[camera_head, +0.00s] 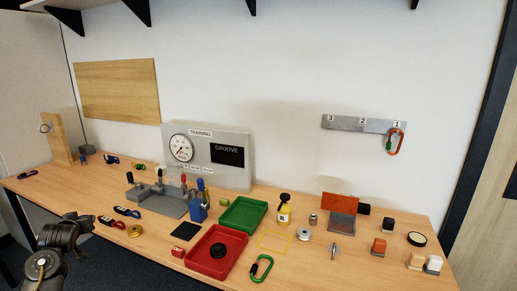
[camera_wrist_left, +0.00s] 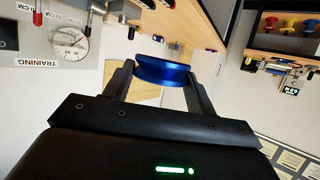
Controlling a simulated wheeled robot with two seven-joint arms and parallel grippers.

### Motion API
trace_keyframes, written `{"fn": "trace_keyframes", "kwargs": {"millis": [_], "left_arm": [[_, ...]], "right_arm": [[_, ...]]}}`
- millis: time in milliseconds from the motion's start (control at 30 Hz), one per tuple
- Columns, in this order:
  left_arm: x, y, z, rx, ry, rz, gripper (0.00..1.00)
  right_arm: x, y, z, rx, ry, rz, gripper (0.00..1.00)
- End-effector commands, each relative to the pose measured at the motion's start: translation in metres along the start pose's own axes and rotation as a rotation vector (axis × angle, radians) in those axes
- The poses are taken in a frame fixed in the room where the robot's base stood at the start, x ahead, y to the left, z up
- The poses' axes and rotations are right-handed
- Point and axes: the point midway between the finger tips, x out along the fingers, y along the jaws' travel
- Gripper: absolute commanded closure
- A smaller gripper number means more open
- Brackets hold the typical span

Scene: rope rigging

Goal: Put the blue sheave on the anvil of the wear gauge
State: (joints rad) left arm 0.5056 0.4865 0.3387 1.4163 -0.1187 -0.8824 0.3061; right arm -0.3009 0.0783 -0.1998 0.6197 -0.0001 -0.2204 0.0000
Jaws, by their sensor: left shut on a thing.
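The blue sheave (camera_wrist_left: 165,71) is between the two fingers of my left gripper (camera_wrist_left: 163,78) in the left wrist view, which is shut on it. Both are held up in the air. In the head view my left arm comes in at the lower left, and neither the sheave nor the fingertips can be made out there. A grey panel with a round dial (camera_head: 181,148) and a GROOVE display (camera_head: 228,155) stands at the back of the bench. A grey fixture with upright levers (camera_head: 160,201) stands before it; I cannot tell which part is the anvil. My right gripper is out of view.
A red tray (camera_head: 240,275) with a black disc stands at the front, a green tray (camera_head: 243,228) behind it. A blue holder (camera_head: 198,210) is beside the fixture. Coloured shackles (camera_head: 126,211) and a brass ring (camera_head: 135,231) lie at the left front. A wooden post (camera_head: 61,138) stands far left.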

Motion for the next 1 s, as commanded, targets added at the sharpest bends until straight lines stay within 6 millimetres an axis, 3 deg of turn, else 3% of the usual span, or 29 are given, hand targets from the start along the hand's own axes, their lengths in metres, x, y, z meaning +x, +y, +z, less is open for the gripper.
{"fn": "trace_keyframes", "kwargs": {"millis": [133,367,633,1000], "left_arm": [[0.005,-0.021,-0.015,-0.014,0.002,-0.032,0.72],[0.001,-0.025,0.025,-0.02,-0.001,-0.056,0.72],[-0.019,-0.037,0.071,-0.044,0.0,-0.128,0.72],[-0.045,-0.051,0.1,-0.088,0.003,-0.229,0.72]], "right_arm": [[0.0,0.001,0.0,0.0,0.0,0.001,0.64],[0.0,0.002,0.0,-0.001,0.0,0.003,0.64],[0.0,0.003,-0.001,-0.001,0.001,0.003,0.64],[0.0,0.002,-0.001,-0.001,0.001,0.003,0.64]]}}
